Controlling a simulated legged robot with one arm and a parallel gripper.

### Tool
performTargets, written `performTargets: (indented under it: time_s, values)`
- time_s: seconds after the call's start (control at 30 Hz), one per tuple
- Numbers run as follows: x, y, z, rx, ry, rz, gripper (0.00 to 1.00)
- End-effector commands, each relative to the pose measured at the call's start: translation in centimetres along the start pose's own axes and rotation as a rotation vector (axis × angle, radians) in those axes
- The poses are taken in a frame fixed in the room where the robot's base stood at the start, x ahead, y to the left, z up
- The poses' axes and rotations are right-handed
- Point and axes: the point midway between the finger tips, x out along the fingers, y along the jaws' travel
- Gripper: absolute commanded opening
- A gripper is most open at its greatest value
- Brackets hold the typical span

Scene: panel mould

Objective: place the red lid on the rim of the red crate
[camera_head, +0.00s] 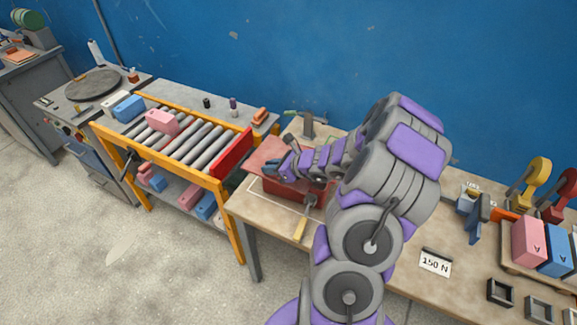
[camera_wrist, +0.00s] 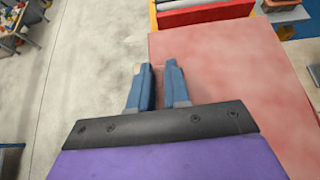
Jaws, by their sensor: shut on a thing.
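The red lid (camera_head: 266,152) is a flat, pale red plate. In the head view it is over the far left part of the red crate (camera_head: 290,193), which stands on the workbench. My gripper (camera_head: 271,168) is shut on the lid. In the wrist view the lid (camera_wrist: 245,80) spreads beneath and to the right of the blue fingers of my gripper (camera_wrist: 158,72), its left edge near them. The lid and my arm hide much of the crate's top. I cannot tell whether the lid touches the rim.
A wooden-handled tool (camera_head: 301,226) lies in front of the crate on the workbench (camera_head: 395,262). A yellow-framed roller conveyor (camera_head: 225,166) with a red end plate stands to the left. A grey clamp-like tool (camera_head: 308,124) is behind the crate. Pink and blue blocks (camera_head: 530,240) sit at the right.

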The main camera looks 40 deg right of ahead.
Motion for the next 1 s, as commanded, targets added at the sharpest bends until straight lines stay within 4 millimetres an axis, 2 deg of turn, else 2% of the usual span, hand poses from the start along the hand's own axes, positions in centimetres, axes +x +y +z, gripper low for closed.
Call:
performTargets:
  time_s: [0.2, 0.4, 0.63, 0.8, 1.0]
  values:
    - [-1.2, -3.3, -1.4, -0.003, 0.003, -0.002, 0.00]
    - [-1.9, -5.0, -1.9, 0.000, 0.000, 0.001, 0.00]
    - [-2.2, -6.0, -2.4, -0.002, 0.002, 0.000, 0.00]
    - [-0.7, -5.8, -4.9, 0.000, 0.002, 0.003, 0.00]
    - [-0.4, -5.8, -5.2, -0.001, -0.001, 0.002, 0.00]
